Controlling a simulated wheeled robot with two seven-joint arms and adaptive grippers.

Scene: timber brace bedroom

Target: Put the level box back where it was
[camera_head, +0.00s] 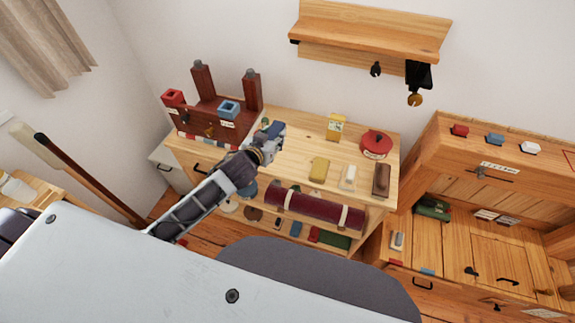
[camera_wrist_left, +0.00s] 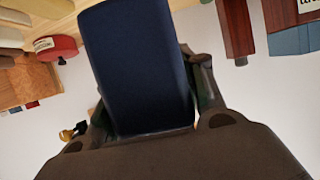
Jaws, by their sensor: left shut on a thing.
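My left gripper (camera_head: 266,143) is over the left-middle part of the wooden cabinet top (camera_head: 296,131), near the dark red stand. It is shut on a dark blue box (camera_wrist_left: 138,65), which fills the upper middle of the left wrist view. The box is plain and rounded at the edges on the side I see, and no label shows, so I cannot tell whether it is the level box. In the head view only a small bluish part shows at the gripper. Whether the box touches the cabinet top is unclear. My right gripper is in no view.
On the cabinet top stand a yellow box (camera_head: 336,127), a red round tin (camera_head: 376,143), and yellow (camera_head: 319,168), white (camera_head: 348,178) and brown (camera_head: 381,180) blocks. The dark red stand (camera_head: 208,120) has posts and a blue cup (camera_head: 228,109). A wall shelf (camera_head: 372,35) hangs above.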

